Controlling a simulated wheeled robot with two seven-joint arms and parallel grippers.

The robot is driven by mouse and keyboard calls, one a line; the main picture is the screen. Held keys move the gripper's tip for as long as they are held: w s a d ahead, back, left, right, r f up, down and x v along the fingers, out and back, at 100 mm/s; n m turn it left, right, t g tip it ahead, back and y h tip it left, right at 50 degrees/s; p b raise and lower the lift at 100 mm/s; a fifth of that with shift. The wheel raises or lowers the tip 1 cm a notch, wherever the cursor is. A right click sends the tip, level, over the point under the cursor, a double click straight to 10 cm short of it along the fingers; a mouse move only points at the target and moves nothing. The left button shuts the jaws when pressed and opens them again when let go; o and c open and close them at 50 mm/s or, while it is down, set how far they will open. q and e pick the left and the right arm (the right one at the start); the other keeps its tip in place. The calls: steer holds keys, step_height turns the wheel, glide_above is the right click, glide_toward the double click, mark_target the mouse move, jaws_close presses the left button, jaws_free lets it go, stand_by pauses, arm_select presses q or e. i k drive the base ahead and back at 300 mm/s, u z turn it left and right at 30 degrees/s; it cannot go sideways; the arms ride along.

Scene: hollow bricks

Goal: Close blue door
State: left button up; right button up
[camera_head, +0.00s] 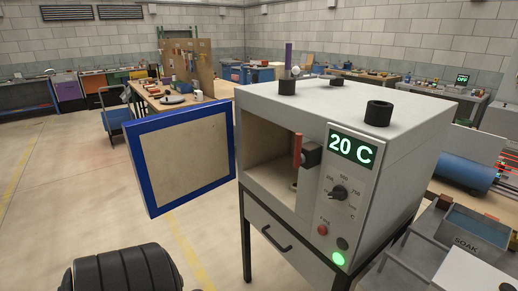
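The blue door (188,203) is a blue-framed panel with a pale beige inner face. It stands wide open, swung out to the left of a grey kiln-like box (275,118). Its right edge is by the left side of the box's opening. The opening (268,165) is uncovered, and a pale interior shows. A red handle (297,150) on a black block sits at the right edge of the opening. Neither of my grippers is in view. A dark ribbed rounded part, probably of my arm, shows at the bottom left.
The box stands on a dark frame with a drawer (265,238) below. Its panel (345,180) reads 20 C, with a dial and a lit green light.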

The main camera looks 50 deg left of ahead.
mark_target(177, 156)
steer(key=k, duration=1)
steer(key=u, duration=2.8)
steer(key=i, duration=3.45)
steer(key=z, duration=3.35)
steer(key=i, duration=0.35)
